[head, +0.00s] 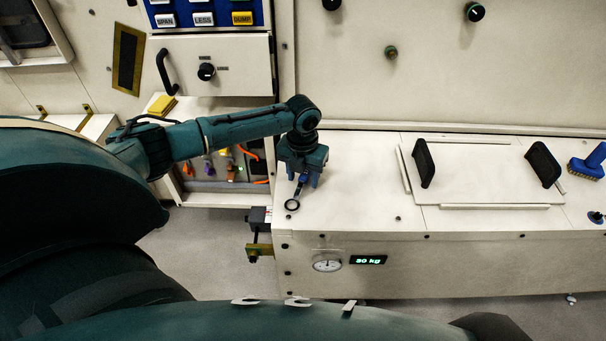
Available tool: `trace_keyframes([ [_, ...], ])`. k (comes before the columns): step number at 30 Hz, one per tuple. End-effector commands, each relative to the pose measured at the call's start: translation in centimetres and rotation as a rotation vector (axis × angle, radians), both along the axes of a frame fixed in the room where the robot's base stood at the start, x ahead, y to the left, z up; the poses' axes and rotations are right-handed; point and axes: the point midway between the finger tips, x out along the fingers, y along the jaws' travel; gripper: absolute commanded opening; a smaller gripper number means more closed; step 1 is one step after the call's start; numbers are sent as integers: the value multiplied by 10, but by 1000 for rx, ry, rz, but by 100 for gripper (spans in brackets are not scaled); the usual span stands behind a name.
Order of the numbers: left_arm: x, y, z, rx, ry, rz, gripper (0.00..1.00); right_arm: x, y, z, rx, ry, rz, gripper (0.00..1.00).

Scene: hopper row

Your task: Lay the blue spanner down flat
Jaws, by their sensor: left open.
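The blue spanner (298,190) is at the left end of the pale bench top (355,195). Its dark ring end (292,205) points toward me and looks to be on the bench top. Its other end is hidden under my left gripper (303,181). My left gripper points down over the spanner, open, with a finger on either side of its shaft. I cannot tell whether the fingers touch it, or whether the spanner is fully flat. My right gripper is not in view.
A plate (470,175) with two black handles lies on the bench to the right. A blue brush (588,162) stands at the far right. A dial (327,263) and a "30 kg" display (368,260) are on the bench front. Bench top between gripper and plate is clear.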

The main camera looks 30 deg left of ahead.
Motion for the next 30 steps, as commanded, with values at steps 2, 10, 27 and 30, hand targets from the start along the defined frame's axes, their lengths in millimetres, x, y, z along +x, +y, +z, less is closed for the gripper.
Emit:
trace_keyframes([
  [2,1,0,13,0,-4,0,47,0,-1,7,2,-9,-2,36],
  [10,-1,0,74,0,-4,-1,47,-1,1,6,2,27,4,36],
  [27,-3,-1,132,0,0,0,47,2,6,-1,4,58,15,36],
  [30,-3,-1,132,0,0,0,47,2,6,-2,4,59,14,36],
])
